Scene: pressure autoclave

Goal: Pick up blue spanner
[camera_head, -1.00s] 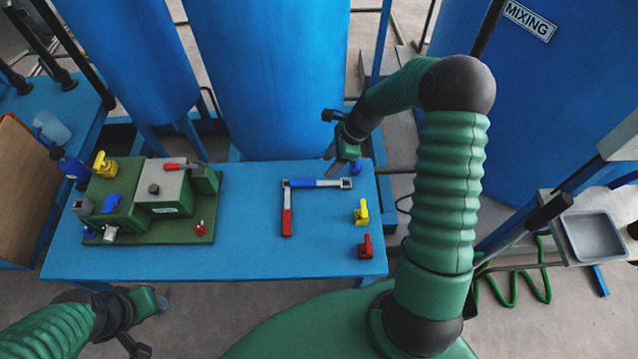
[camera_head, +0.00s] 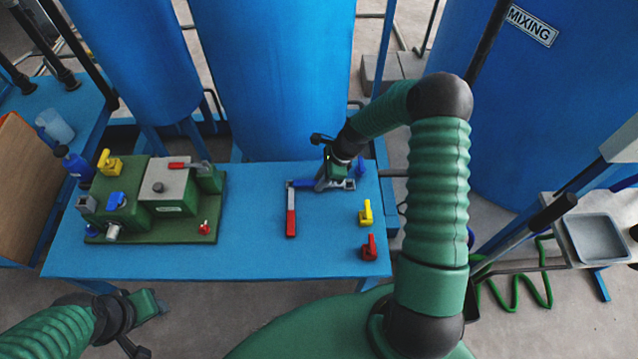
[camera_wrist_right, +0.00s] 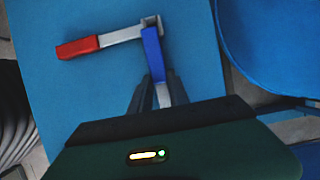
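The blue spanner (camera_head: 303,184) lies flat on the blue table, with a blue handle and a grey end, partly hidden by my right gripper. In the right wrist view the blue handle (camera_wrist_right: 152,50) points away from the gripper. My right gripper (camera_head: 324,184) is low over the spanner. In the right wrist view its dark fingers (camera_wrist_right: 159,82) are on either side of the spanner's grey part and look open; whether they touch it is unclear. My left gripper (camera_head: 158,302) is in front of the table's left part, away from the spanner; its finger opening is not clear.
A red spanner (camera_head: 291,222) lies at an angle, its grey end at the blue spanner's end. Yellow (camera_head: 366,213) and red (camera_head: 369,248) valve handles stand at the right. A green machine (camera_head: 150,205) fills the table's left. Blue tanks (camera_head: 275,80) stand behind.

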